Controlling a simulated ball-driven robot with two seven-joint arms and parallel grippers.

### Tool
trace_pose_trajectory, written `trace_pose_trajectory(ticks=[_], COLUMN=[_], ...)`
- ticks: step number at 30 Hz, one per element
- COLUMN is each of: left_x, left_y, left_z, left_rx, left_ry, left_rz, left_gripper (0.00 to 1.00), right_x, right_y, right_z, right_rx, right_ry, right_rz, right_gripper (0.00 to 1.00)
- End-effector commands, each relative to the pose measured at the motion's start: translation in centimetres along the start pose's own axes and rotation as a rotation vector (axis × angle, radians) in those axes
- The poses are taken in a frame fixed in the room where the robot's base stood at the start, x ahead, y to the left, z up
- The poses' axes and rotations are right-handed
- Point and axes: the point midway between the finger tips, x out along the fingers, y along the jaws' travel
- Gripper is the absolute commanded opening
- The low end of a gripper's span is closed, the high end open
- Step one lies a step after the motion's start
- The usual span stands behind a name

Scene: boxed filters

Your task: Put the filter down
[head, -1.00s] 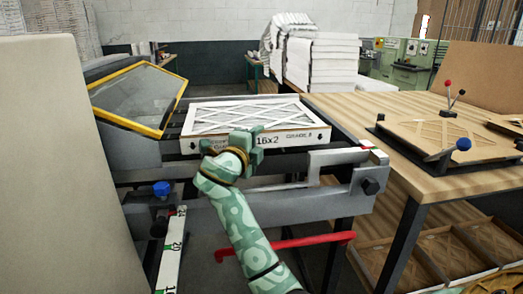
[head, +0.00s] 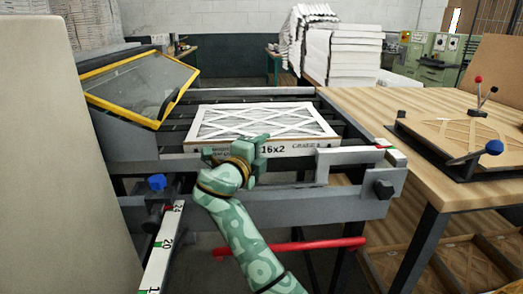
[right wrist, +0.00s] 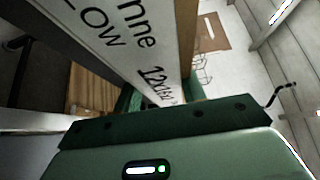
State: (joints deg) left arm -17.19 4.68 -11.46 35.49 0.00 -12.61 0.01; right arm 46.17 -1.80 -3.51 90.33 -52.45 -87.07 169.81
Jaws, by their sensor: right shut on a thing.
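The filter (head: 264,123) is a white-framed, pleated panel with a diagonal lattice and "16x2" printed on its near edge. It lies flat, face up, over the bed of the grey machine (head: 150,180). My right gripper (head: 250,153), green patterned, is shut on the middle of its near edge. In the right wrist view the filter's printed white side (right wrist: 140,45) runs up from between the green fingers (right wrist: 160,100). The fingers partly hide the near edge. I cannot tell whether its underside touches the bed. My left gripper is not in view.
A yellow-framed clear guard (head: 135,85) stands left of the filter. A grey rail with a bracket (head: 350,158) runs in front. A wooden table (head: 400,115) with a framed fixture (head: 460,140) is at right. A pale panel (head: 50,150) blocks the left.

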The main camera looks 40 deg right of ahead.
Motion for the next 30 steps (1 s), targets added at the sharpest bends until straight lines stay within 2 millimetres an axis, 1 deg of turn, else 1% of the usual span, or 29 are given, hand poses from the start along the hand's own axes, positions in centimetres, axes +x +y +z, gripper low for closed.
trace_pose_trajectory(ticks=[1,6,9,10,11,12,20,23,26,28,30], left_x=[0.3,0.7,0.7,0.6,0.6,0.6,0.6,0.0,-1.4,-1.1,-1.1], left_y=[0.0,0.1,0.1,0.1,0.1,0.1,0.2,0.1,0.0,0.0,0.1], left_z=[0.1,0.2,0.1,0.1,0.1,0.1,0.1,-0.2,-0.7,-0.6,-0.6], left_rx=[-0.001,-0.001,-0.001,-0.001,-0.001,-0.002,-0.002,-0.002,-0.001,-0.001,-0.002], left_ry=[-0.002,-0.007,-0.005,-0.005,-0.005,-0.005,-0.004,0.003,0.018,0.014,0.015], left_rz=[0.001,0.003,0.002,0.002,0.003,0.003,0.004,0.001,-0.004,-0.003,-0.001], left_gripper=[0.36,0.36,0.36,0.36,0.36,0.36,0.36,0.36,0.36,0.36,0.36], right_x=[0.0,-0.1,-0.1,-0.1,-0.1,-0.1,-0.1,-0.1,-0.1,-1.8,-3.7], right_y=[0.5,1.0,1.0,1.0,1.1,1.1,1.3,0.6,-0.9,-0.2,-0.1], right_z=[0.1,0.1,0.1,0.1,0.1,0.1,0.1,0.0,-0.1,0.2,0.1], right_rx=[-0.006,-0.01,-0.013,-0.015,-0.016,-0.017,-0.023,-0.022,-0.018,-0.015,-0.013], right_ry=[-0.001,-0.001,-0.001,-0.001,-0.001,-0.001,-0.001,-0.001,-0.002,-0.006,-0.006], right_rz=[0.003,0.005,0.005,0.007,0.007,0.008,0.009,0.008,0.005,0.011,0.012], right_gripper=[0.14,0.14,0.14,0.49,0.57,0.62,0.62,0.62,0.62,0.62,0.62])
